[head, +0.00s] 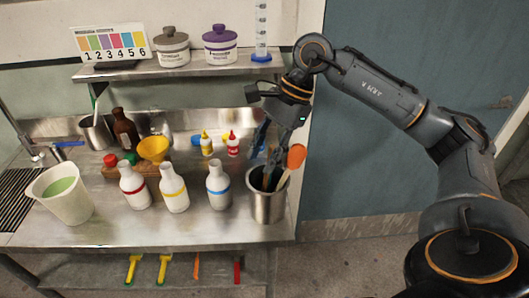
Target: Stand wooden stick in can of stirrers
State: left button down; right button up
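The steel can of stirrers (268,208) stands upright at the front right of the steel bench. A stirrer with an orange paddle head (297,156) leans to the right in it, and its pale wooden shaft (283,180) goes down into the can. My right gripper (271,170) points down over the can's mouth, its fingers close to the rim and left of the orange head. Whether the fingers are apart, or close on a stick, is too small and dark to tell. No separate wooden stick shows clearly. My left gripper is out of view.
White bottles with red, yellow and blue bands (174,190) stand left of the can. A white bucket of green liquid (65,194) is at the far left. Behind are a yellow funnel (153,149), small squeeze bottles (233,146) and another steel can (97,135). A shelf (180,68) overhangs the back.

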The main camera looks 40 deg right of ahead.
jog(key=v, duration=1.2)
dwell(0.6)
